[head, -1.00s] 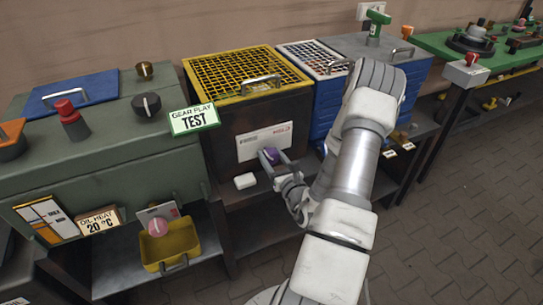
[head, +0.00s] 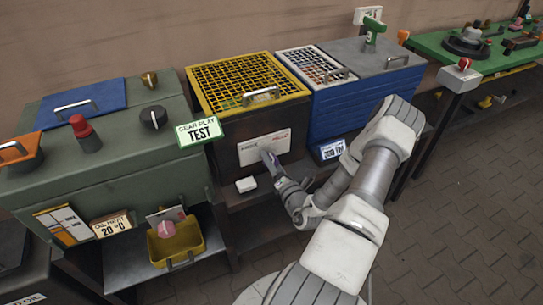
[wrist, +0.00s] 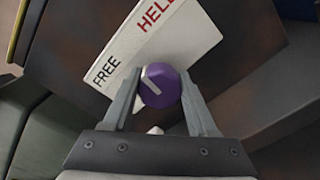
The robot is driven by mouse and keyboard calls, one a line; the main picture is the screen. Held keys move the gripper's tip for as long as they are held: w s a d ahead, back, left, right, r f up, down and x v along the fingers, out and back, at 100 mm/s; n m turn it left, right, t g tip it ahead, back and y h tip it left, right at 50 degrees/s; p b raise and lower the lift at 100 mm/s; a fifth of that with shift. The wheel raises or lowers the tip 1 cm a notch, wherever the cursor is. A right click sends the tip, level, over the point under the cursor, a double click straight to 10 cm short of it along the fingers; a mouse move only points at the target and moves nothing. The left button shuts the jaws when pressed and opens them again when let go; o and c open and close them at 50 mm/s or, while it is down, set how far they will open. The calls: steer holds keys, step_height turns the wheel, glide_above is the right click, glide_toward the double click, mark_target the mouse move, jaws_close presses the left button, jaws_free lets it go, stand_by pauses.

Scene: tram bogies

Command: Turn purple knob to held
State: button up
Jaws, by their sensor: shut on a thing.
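The purple knob (wrist: 157,94) sits on a white plate (wrist: 160,42) lettered FREE and HELD, on the dark front of the yellow-topped box. In the wrist view its white mark points up-left, between the two words. My gripper (wrist: 160,88) is shut on the knob, one finger on each side. In the head view my gripper (head: 270,159) is at the white plate (head: 252,149) and mostly hides the knob.
The yellow-grille box (head: 205,97) stands between a green cabinet (head: 110,160) and a blue crate (head: 350,112). A small white block (head: 246,184) lies below the plate. A yellow bin (head: 187,243) is on the lower shelf.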

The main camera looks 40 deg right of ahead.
steer(key=m+p, duration=0.2)
steer(key=m, duration=0.1)
steer(key=shift+r+m, duration=0.1)
steer(key=shift+m, duration=0.2)
steer(key=shift+m+p, duration=0.75)
steer(key=shift+m, duration=0.75)
steer(key=o, duration=1.4)
steer(key=shift+c, duration=0.2)
steer(key=shift+f, duration=0.2)
steer(key=shift+s, duration=0.1)
